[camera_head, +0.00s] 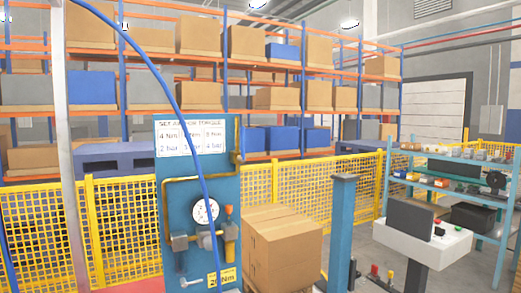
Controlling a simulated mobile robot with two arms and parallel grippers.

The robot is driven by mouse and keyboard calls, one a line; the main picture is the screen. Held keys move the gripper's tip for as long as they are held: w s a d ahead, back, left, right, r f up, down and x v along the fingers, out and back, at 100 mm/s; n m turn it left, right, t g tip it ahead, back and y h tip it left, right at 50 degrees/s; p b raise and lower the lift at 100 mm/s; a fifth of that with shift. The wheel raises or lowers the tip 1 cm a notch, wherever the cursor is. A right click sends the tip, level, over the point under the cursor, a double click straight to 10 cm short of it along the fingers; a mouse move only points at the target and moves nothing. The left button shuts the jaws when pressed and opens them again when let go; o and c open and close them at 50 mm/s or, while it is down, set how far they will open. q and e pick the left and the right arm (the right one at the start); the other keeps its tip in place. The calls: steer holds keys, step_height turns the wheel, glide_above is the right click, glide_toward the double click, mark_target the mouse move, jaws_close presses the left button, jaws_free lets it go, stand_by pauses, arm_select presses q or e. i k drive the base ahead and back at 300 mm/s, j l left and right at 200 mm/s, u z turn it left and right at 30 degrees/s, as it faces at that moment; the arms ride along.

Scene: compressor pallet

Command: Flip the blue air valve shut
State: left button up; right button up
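A blue panel (174,214) stands upright near the middle and carries air fittings. A round white gauge (206,211) sits above a brass-coloured regulator body (231,238) with an orange-red top (229,209). A yellow pipe (166,205) runs along the panel's left side and top. A small pale lever-like part (191,282) shows low on the panel. A blue hose (187,128) arcs down across the panel from the upper left. I cannot make out a distinctly blue valve handle or its position. Neither of my grippers is in view.
A cardboard box (283,250) stands right of the panel, with a blue-grey post (341,230) beyond it. A yellow mesh fence (120,230) runs behind. A white stand (421,240) and a blue shelf rack (458,186) are at the right. Grey floor shows between post and stand.

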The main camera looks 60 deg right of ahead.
mark_target(242, 157)
steer(key=z, duration=1.65)
